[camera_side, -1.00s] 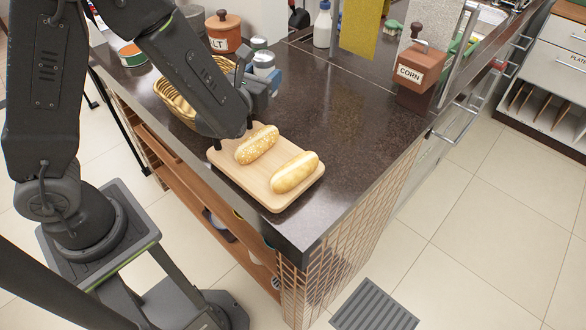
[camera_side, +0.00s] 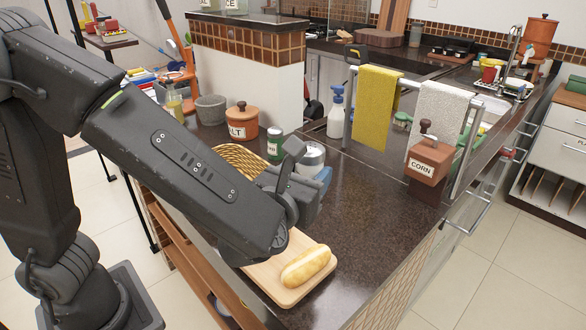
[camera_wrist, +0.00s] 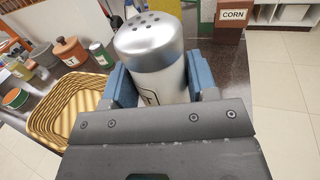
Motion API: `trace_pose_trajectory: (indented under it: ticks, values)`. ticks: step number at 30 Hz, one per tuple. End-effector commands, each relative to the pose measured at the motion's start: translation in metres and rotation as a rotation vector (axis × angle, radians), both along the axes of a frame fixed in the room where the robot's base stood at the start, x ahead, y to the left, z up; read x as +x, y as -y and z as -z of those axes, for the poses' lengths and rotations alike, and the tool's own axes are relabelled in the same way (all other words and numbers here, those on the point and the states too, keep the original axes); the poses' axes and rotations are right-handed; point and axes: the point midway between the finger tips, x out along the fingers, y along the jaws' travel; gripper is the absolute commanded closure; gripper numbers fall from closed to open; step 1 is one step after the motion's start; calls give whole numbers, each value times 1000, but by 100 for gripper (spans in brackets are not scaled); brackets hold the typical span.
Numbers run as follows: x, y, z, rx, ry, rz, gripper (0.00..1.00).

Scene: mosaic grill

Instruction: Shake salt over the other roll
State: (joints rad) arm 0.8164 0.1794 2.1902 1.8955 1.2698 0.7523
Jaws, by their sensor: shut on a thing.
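My gripper (camera_side: 308,182) is shut on a salt shaker (camera_side: 312,155) with a shiny silver cap. The shaker looks about upright, held above the counter at the back of the cutting board. In the wrist view the shaker (camera_wrist: 150,45) sits between my blue fingers (camera_wrist: 162,85), its holed cap showing and part of a letter on its body. One plain golden roll (camera_side: 306,266) lies on the wooden cutting board (camera_side: 268,277), to the front right of my gripper. The other roll is hidden behind my arm in the side view. Neither roll shows in the wrist view.
A wicker basket (camera_side: 238,152) stands left of my gripper. A green jar (camera_side: 275,146) and a terracotta salt pot (camera_side: 242,122) stand behind it. A corn box (camera_side: 428,160) is at the right. The dark counter (camera_side: 375,195) between box and board is clear.

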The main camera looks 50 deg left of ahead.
Motion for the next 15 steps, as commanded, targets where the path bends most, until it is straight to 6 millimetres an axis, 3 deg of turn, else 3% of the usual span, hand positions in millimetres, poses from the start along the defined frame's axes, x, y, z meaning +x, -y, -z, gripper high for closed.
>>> trace_pose_trajectory:
  ticks: [1,6,15]
  values:
    - [-11,14,-7,-3,3,11,74]
    - [-35,38,-17,-1,1,15,74]
    - [-43,43,-21,43,-81,13,74]
